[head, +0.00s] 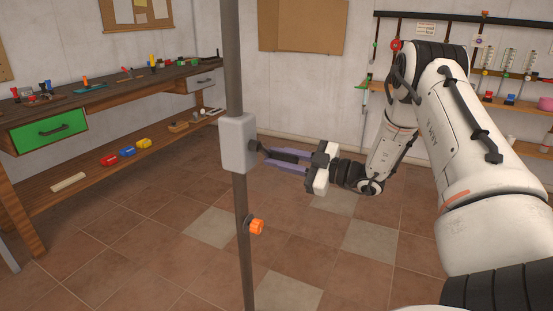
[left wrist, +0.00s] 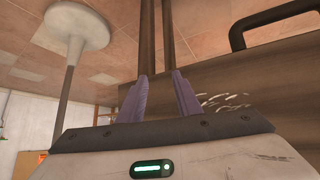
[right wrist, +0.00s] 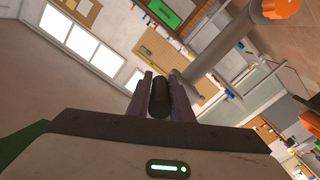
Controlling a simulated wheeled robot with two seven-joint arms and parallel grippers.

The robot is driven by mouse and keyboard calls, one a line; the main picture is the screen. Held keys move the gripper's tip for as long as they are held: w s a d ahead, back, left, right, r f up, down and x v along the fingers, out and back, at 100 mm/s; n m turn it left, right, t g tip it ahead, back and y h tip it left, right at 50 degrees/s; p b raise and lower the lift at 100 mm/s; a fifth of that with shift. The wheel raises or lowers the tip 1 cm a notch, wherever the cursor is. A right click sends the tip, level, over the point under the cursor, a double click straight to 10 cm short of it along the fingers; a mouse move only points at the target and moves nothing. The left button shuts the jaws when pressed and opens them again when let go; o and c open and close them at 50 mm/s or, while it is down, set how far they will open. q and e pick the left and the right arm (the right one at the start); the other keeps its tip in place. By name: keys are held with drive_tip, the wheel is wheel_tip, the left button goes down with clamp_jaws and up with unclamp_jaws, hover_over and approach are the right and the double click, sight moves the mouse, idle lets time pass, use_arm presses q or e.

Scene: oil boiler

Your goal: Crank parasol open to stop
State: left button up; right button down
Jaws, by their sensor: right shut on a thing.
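The parasol's dark pole (head: 245,235) stands upright in the head view, with a grey crank housing (head: 238,143) on it. A dark crank handle (head: 285,155) sticks out of the housing to the right. My right gripper (head: 286,158) is shut on this handle, its purple fingers on either side of it. In the right wrist view the black handle grip (right wrist: 160,98) lies between the fingertips. The parasol's canopy is out of view. My left gripper (left wrist: 160,85) shows only in the left wrist view, with its fingers apart and nothing clearly held between them.
An orange knob (head: 256,227) sits on the pole below the housing. A wooden workbench (head: 130,85) with tools and a green drawer (head: 48,131) stands at the left. A wall rack (head: 480,90) is at the back right. The tiled floor around the pole is clear.

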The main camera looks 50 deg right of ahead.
drive_tip(key=shift+s+d+f, duration=0.15)
drive_tip(key=shift+s+d, duration=0.05)
drive_tip(key=shift+s, duration=0.05)
idle(0.4)
drive_tip(key=c, duration=1.8)
unclamp_jaws()
drive_tip(key=shift+s, duration=0.1)
drive_tip(key=shift+o, duration=1.1)
drive_tip(key=shift+s+r, duration=0.2)
drive_tip(key=shift+w+a, duration=0.15)
drive_tip(key=shift+w, duration=0.1)
drive_tip(key=v, duration=1)
drive_tip(key=shift+s, duration=0.2)
